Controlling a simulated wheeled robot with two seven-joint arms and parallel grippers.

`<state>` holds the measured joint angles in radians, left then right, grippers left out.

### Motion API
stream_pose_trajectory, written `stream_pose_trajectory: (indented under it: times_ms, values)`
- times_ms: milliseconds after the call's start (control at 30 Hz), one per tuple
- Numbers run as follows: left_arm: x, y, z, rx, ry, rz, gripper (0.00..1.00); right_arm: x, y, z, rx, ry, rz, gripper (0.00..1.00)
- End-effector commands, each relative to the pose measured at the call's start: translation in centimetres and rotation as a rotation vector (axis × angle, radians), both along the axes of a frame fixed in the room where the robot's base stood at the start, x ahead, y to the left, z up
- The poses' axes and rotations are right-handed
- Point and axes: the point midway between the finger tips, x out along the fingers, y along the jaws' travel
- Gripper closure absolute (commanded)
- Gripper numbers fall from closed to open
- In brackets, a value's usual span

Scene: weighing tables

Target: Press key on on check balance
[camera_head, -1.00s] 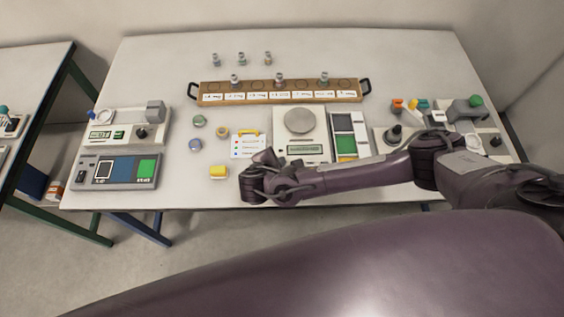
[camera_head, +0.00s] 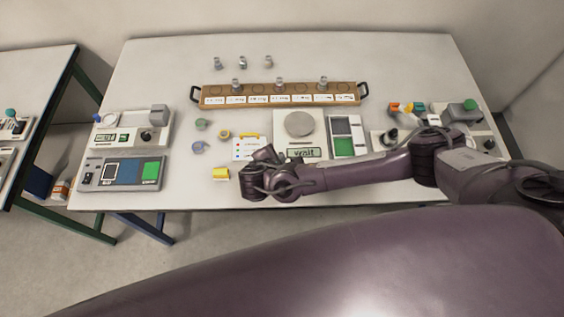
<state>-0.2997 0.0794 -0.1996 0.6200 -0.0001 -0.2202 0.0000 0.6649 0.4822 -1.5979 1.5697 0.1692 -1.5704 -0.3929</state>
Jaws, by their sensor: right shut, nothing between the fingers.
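The check balance (camera_head: 281,126) is a pale box with a round grey pan (camera_head: 299,124) near the middle of the table. Its display (camera_head: 304,153) on the front edge shows dark characters too small to read surely. My right gripper (camera_head: 267,153) is at the balance's front left corner, shut and empty. The gripper and wrist cover that corner, so the key there and any touch on it are hidden. My left gripper is out of view.
A wooden rack (camera_head: 210,100) with several small weights stands behind the balance. A white card (camera_head: 241,149), a yellow block (camera_head: 221,174) and small round pots (camera_head: 197,147) lie left of it. A tray (camera_head: 357,130) with a green part adjoins its right side.

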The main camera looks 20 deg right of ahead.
Motion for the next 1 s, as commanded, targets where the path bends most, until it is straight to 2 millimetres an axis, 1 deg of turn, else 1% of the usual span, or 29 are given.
stream_pose_trajectory:
  times_ms: [33,200,267,1000]
  values:
    - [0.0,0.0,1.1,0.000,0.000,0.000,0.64,0.0,0.0,1.2,0.000,0.000,0.000,1.00]
    - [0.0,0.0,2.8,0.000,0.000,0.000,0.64,0.0,0.0,2.8,0.000,0.000,0.000,1.00]
    - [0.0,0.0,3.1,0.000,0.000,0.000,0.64,0.0,0.0,3.2,-0.001,0.000,-0.001,1.00]
    - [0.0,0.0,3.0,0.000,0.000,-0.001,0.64,0.0,0.0,3.1,0.000,0.000,0.000,1.00]
